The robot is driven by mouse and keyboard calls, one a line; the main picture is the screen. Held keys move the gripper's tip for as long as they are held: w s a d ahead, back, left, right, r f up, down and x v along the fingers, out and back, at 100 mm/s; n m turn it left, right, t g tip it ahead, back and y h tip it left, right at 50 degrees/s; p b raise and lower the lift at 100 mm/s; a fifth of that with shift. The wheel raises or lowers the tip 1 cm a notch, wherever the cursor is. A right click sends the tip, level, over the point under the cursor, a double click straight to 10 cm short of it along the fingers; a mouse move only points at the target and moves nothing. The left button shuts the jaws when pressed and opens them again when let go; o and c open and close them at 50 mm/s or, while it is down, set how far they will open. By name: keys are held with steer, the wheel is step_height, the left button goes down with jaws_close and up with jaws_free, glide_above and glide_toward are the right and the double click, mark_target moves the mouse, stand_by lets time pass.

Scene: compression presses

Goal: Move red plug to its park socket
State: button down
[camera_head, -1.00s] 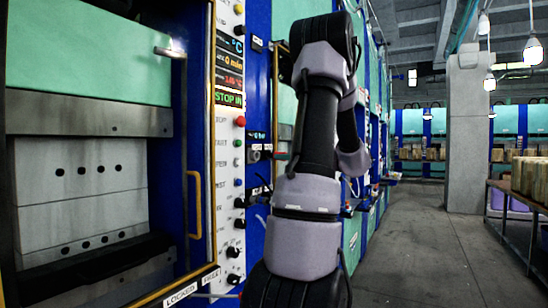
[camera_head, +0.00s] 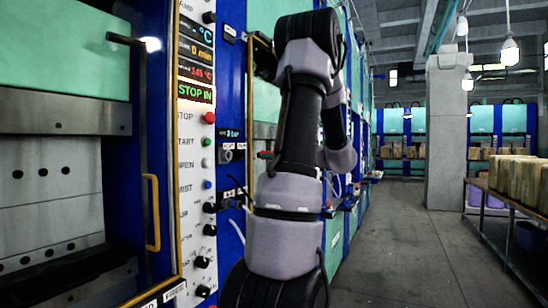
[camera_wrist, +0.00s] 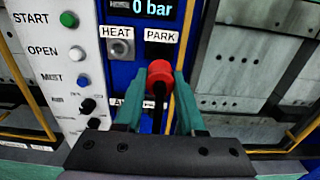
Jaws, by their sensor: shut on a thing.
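In the wrist view my gripper (camera_wrist: 163,84) has its two green fingers shut on the red plug (camera_wrist: 159,71). A dark cable hangs from the plug between the fingers. The plug is in front of the panel, just below the PARK label (camera_wrist: 161,35). A dark area under that label is the park socket (camera_wrist: 158,50), partly hidden by the plug. I cannot tell whether the plug touches it. The round HEAT socket (camera_wrist: 120,48) is empty, to the left under its own label. In the head view the arm hides the gripper; the HEAT socket (camera_head: 226,156) shows small.
A white control panel (camera_head: 196,130) with buttons and knobs stands left of the sockets. A yellow door handle (camera_head: 152,212) is further left. The aisle floor (camera_head: 410,250) on the right is clear, with a table of wooden blocks (camera_head: 525,180) beyond.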

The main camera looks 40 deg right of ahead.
mark_target(259, 155)
steer(key=shift+x, duration=2.5)
steer(key=shift+x, duration=1.45)
steer(key=shift+c, duration=2.2)
jaws_free()
steer(key=v, duration=1)
steer(key=shift+s+d, duration=0.15)
steer(key=shift+s, duration=0.25)
